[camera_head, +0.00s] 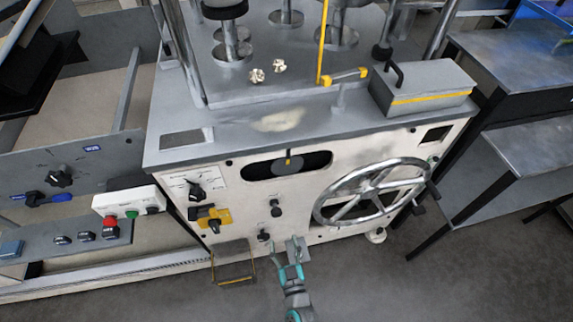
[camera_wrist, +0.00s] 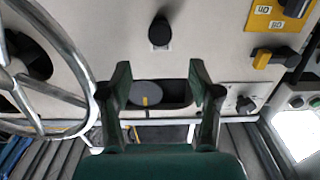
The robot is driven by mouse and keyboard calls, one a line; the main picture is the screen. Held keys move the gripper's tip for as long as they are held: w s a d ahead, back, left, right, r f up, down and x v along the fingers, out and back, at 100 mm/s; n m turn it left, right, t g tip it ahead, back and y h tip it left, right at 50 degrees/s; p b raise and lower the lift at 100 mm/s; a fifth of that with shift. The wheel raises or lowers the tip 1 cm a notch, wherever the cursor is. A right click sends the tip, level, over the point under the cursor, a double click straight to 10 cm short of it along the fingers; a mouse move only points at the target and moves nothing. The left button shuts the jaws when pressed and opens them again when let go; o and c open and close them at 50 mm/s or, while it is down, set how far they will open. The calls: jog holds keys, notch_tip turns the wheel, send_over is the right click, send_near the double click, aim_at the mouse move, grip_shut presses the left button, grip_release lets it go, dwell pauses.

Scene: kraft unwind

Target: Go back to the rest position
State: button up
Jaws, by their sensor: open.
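My gripper (camera_head: 290,247) is in front of the lower part of the machine's white front panel (camera_head: 240,185) in the head view. In the wrist view my gripper (camera_wrist: 160,82) has its two dark fingers spread apart with nothing between them. Behind the fingers the panel shows a dark oval slot with a grey disc (camera_wrist: 146,94) carrying a yellow mark. A black knob (camera_wrist: 160,32) sits on the panel beyond the fingertips. I cannot tell the exact gap between fingers and panel.
A large metal handwheel (camera_head: 372,192) is right of my gripper. A black rotary switch (camera_head: 196,190) and a yellow-plated switch (camera_head: 211,219) are to its left. A box with red and green buttons (camera_head: 131,213) is further left. Grey floor (camera_head: 420,275) is clear at the lower right.

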jog(key=s+d+r+m+h, duration=0.1)
jog(key=s+d+r, duration=0.2)
jog(key=s+d, duration=0.45)
jog(key=s+d+r+h, duration=0.1)
jog(key=s+d+r, duration=0.3)
jog(key=s+d, duration=0.35)
jog(key=s+d+r+m+g+h, duration=0.1)
jog(key=s+d+r, duration=0.2)
jog(key=s+r, duration=0.5)
jog(key=s+d+r+m+g+h, duration=0.1)
jog(key=s+d+r+h, duration=0.1)
jog(key=s+r, duration=0.6)
notch_tip(320, 180, up, 2)
jog(key=shift+d+r+g, duration=0.1)
jog(key=shift+d+g, duration=0.2)
jog(key=shift+d, duration=0.3)
jog(key=shift+o, duration=0.4)
dwell(0.9)
